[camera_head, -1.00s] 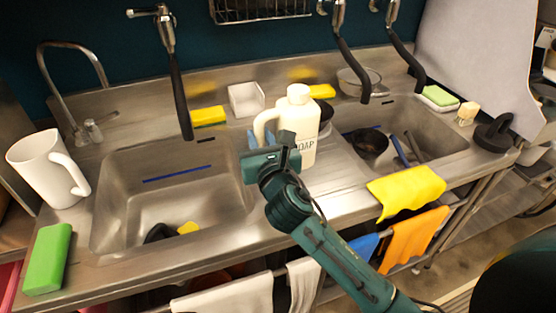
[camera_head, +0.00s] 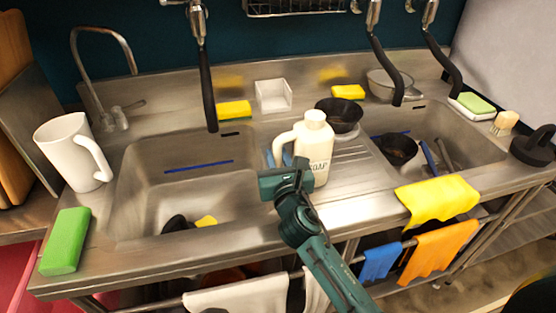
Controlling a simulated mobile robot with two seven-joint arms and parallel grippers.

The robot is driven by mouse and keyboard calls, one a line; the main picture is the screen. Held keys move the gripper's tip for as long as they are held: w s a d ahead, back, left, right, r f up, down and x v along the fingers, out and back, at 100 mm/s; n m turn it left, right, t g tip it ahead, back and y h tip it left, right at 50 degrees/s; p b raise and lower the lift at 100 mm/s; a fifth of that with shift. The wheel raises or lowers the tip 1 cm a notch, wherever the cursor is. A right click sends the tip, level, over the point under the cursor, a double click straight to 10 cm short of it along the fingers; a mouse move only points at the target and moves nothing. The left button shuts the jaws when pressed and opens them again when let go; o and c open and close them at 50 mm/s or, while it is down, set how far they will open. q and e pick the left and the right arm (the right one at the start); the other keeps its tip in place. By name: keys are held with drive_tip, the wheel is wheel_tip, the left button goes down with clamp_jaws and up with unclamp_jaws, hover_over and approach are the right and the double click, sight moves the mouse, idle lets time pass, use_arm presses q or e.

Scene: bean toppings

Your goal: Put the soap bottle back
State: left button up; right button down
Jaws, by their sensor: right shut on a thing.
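The white soap bottle (camera_head: 316,152) has a handle on its left side and dark lettering on its front. It is upright over the ribbed drainboard between the two basins. My right gripper (camera_head: 285,180), teal, comes up from the bottom and is shut on the bottle at its lower left side. The fingertips are partly hidden, and I cannot tell if the bottle's base touches the steel. My left gripper is not in view.
A black bowl (camera_head: 339,115) stands just behind the bottle. A white holder (camera_head: 273,96) and yellow sponges (camera_head: 234,109) line the back ledge. Black-handled sprayers hang above. A white jug (camera_head: 68,155) and green sponge (camera_head: 66,240) stand left. A yellow cloth (camera_head: 437,200) drapes the front edge.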

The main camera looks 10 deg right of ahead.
drive_tip(key=c, duration=1.3)
unclamp_jaws()
